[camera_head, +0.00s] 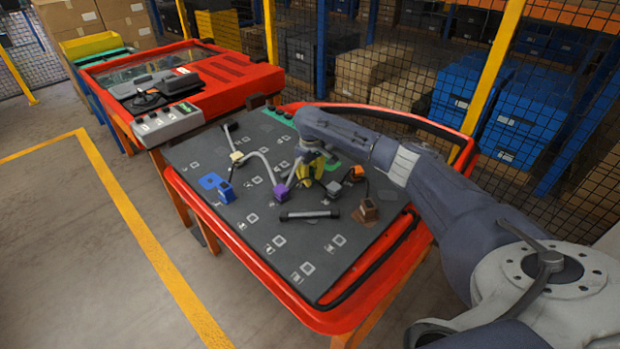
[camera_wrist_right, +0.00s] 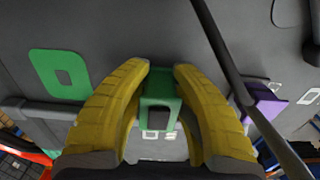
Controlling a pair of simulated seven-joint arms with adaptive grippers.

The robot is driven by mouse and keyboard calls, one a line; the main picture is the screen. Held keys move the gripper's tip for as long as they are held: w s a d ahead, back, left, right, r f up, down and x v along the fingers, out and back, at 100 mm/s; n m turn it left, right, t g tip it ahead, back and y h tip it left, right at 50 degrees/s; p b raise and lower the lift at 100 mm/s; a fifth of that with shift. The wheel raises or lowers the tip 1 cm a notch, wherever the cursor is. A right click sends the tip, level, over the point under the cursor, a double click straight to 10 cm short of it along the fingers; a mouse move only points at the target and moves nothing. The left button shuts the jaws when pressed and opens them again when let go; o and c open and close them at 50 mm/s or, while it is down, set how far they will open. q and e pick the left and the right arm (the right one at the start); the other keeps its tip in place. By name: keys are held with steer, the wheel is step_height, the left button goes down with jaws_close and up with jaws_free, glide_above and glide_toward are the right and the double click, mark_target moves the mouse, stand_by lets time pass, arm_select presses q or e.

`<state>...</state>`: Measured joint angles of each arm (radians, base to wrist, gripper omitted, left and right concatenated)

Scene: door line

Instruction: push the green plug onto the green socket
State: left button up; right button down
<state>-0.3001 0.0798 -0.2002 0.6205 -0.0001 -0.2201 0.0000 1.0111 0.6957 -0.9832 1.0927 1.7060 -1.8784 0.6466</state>
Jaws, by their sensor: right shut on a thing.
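My right gripper (camera_head: 310,174) is over the dark door panel, its yellow fingers pointing down. In the right wrist view, the gripper (camera_wrist_right: 161,75) is shut on the green plug (camera_wrist_right: 160,101), with a finger on each side of it. The green socket (camera_wrist_right: 58,75) is a flat green patch with a dark square in its middle, left of the gripper and apart from the plug. In the head view a green patch (camera_head: 333,163) shows just right of the fingers; the plug is hard to make out there. My left gripper is not in view.
A purple plug (camera_head: 281,192), a blue plug (camera_head: 225,191), a brown plug (camera_head: 369,209) and a grey plug (camera_head: 333,188) are around the gripper on the panel. A dark bar (camera_head: 309,215) lies in front. A grey cable (camera_wrist_right: 235,80) crosses close to the right finger in the wrist view.

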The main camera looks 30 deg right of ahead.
mark_target(310, 168)
steer(key=shift+r, duration=0.4)
stand_by(0.7)
steer(key=c, duration=1.8)
jaws_free()
steer(key=shift+c, duration=0.2)
jaws_close()
steer(key=shift+r, duration=0.1)
steer(key=shift+r, duration=3.45)
